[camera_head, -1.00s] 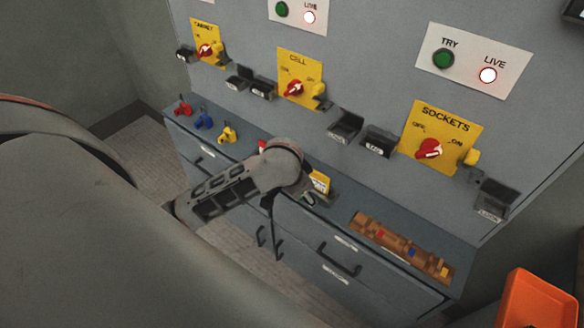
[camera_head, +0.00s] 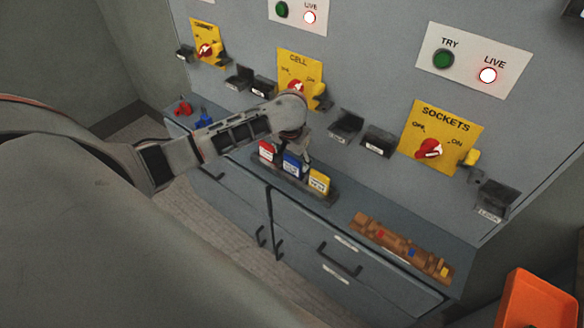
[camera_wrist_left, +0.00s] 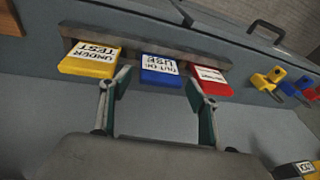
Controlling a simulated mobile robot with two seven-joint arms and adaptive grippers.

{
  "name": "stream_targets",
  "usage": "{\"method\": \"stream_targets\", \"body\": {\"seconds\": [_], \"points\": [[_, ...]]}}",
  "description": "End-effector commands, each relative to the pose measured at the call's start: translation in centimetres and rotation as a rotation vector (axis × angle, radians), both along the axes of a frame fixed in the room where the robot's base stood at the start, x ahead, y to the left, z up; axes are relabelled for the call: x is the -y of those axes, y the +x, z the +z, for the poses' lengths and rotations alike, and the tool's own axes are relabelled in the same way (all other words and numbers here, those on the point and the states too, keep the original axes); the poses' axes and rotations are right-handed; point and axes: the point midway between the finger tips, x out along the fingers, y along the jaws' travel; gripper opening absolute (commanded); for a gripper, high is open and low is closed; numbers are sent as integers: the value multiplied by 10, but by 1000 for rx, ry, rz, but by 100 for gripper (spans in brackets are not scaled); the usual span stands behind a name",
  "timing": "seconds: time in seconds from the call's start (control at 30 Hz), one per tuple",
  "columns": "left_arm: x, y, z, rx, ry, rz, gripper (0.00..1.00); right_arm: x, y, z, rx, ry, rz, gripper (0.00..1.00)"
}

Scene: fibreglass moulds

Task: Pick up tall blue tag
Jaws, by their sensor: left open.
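The tall blue tag (camera_head: 292,166) stands in a dark rack (camera_head: 328,199) on the counter, between a red tag (camera_head: 266,151) and a yellow tag (camera_head: 319,182). In the left wrist view the blue tag (camera_wrist_left: 160,70) reads "OUT OF USE", with the yellow "UNDER TEST" tag (camera_wrist_left: 90,60) left and the red tag (camera_wrist_left: 208,82) right. My left gripper (camera_wrist_left: 158,88) is open, its fingers pointing at the tags, one near each side edge of the blue tag. Whether they touch it I cannot tell. In the head view the gripper (camera_head: 297,150) is just above the blue tag. My right gripper is not visible.
Red (camera_head: 183,106) and blue (camera_head: 204,118) padlocks lie at the counter's left end. A brown strip with coloured bits (camera_head: 400,250) lies to the right. The grey panel with yellow switch plates (camera_head: 441,136) rises behind. An orange tray (camera_head: 540,300) is at lower right.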

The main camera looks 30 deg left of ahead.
Motion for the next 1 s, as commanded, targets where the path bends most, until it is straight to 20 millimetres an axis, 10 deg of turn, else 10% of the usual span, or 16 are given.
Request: {"method": "stream_targets", "body": {"seconds": [0.47, 0.6, 1.0], "points": [[-4, 9, -25, 1, 0, -2, 61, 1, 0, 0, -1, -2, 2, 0], [-4, 9, -25, 1, 1, -1, 37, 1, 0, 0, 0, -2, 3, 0], [-4, 9, -24, 1, 1, -1, 36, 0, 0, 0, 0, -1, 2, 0]]}}
